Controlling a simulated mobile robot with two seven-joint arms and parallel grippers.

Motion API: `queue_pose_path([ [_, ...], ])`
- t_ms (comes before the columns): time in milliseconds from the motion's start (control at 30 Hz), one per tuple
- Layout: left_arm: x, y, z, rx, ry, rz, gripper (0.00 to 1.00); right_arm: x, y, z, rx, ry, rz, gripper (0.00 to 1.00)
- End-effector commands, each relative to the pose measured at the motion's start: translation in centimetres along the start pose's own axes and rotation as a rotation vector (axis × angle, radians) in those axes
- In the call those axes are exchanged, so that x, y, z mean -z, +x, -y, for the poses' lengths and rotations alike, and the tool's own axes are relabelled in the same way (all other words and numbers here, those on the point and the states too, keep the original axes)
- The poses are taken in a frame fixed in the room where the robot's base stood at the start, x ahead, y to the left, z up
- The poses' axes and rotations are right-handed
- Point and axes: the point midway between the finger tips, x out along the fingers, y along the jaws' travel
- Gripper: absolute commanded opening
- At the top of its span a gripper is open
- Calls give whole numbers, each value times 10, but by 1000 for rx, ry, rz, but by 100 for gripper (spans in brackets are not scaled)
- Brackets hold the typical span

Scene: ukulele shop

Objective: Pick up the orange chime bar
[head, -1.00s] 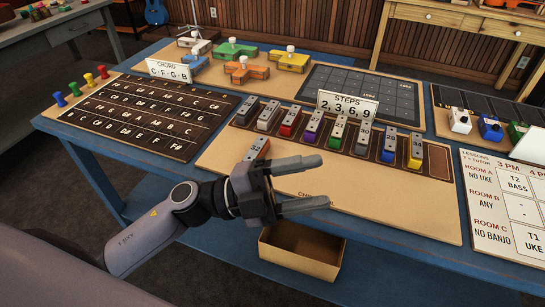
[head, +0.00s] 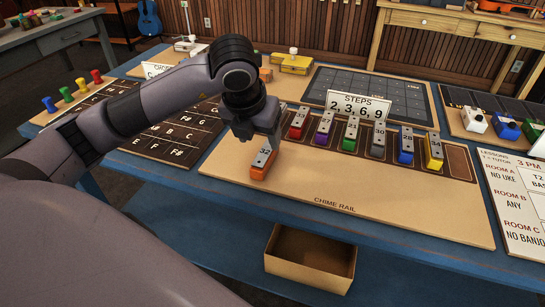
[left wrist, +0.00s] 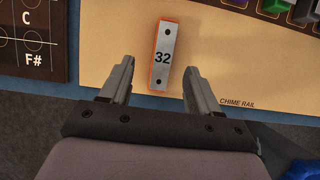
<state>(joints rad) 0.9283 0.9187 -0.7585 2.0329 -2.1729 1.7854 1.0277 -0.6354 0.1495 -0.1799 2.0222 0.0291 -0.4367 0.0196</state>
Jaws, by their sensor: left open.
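The orange chime bar (head: 262,164) has a silver top marked 32. It lies on the tan chime rail board (head: 330,201), at its left part, apart from the row of other bars. In the left wrist view the orange chime bar (left wrist: 163,57) lies just beyond the fingertips, roughly midway between them. My left gripper (head: 262,140) is above the bar, pointing down, and partly hides its far end. In the left wrist view the left gripper (left wrist: 157,75) is open with nothing between its fingers. My right gripper is not in view.
Chime bars in red (head: 299,123), purple, green, grey, blue and yellow (head: 433,153) stand in a row to the right, behind the bar. A steps card (head: 357,105) stands behind them. An open cardboard box (head: 310,258) sits below the table front. The board's front is clear.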

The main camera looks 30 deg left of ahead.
Motion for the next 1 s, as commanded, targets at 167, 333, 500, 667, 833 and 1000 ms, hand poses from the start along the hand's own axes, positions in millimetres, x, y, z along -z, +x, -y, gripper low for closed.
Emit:
queue_pose_path([
  [167,2,21,2,0,1,-7,62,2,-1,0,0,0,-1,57],
  [333,3,47,5,1,3,-8,62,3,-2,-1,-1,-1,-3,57],
  [500,2,64,5,4,2,-5,62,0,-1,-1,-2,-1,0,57],
  [667,2,66,5,5,3,-4,62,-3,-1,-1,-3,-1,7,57],
  [833,2,66,5,5,3,-4,62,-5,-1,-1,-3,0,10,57],
  [1000,3,66,5,6,3,-4,62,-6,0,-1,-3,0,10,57],
])
